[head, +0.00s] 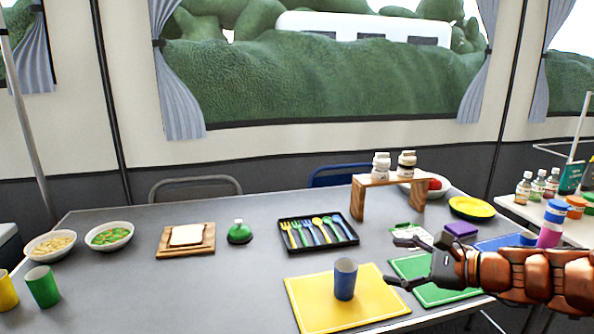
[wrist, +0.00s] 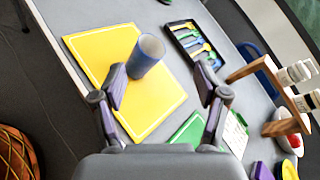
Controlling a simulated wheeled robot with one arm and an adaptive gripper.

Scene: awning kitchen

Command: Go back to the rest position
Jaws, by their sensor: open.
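My gripper (head: 402,263) reaches in from the right, over the table near the green mat (head: 411,267). In the wrist view my gripper (wrist: 161,78) has its two fingers spread wide with nothing held between them. A blue cup (head: 345,279) stands upright on the yellow mat (head: 305,311), to the left of my gripper in the head view. In the wrist view the blue cup (wrist: 146,57) shows beyond the fingers, apart from them, on the yellow mat (wrist: 95,50).
A cutlery tray (head: 318,245), a wooden stand (head: 360,203) with two jars, and a yellow plate (head: 472,207) are farther back. Bowls (head: 109,236), a bread board (head: 163,252) and a green cup (head: 42,286) stand left. Bottles and colored containers are at right. The table's centre-left front is clear.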

